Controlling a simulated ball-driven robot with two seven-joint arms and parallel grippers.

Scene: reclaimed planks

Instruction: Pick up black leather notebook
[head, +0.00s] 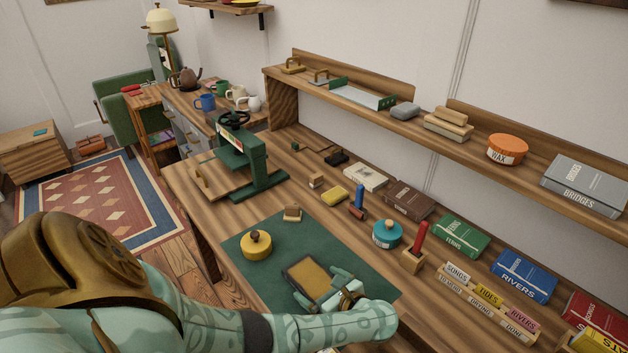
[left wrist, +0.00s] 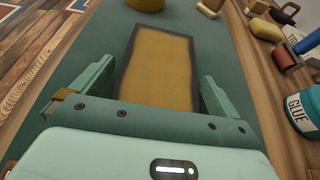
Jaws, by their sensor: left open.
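A flat rectangular thing with dark edges and an ochre face (head: 304,273) lies on the green mat (head: 262,290). It may be the black leather notebook; I cannot read a label on it. My left gripper (head: 322,285) is open at its near end. In the left wrist view, the open left gripper (left wrist: 156,72) has one finger on each side of the ochre-faced thing (left wrist: 155,85). Its nearest edge is hidden by the gripper body. I cannot tell whether either finger touches it. My right gripper is not in view.
A round yellow tin (head: 257,246) and a small wooden block (head: 292,214) are on the mat. A green press (head: 244,160) stands behind. The mat's left part is mostly clear.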

